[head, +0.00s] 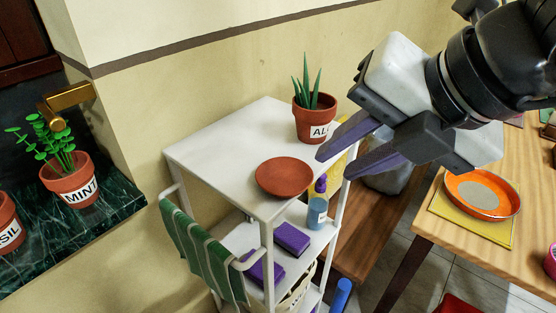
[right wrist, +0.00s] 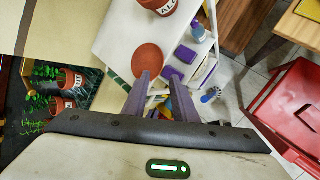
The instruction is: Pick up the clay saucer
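The clay saucer (head: 284,178) is a round, shallow, reddish-brown dish lying flat on the white top of a shelf cart (head: 215,150). In the right wrist view the saucer (right wrist: 147,58) shows just beyond my fingertips. My right gripper (head: 334,168) comes in from the upper right and hangs above and to the right of the saucer, apart from it. Its two purple fingers are spread with nothing between them; they also show in the right wrist view (right wrist: 156,76). My left gripper is not in view.
A potted aloe (head: 314,116) stands behind the saucer on the cart top. A striped green cloth (head: 203,255) hangs at the cart's left. A wooden table (head: 470,255) with an orange plate (head: 482,195) is right.

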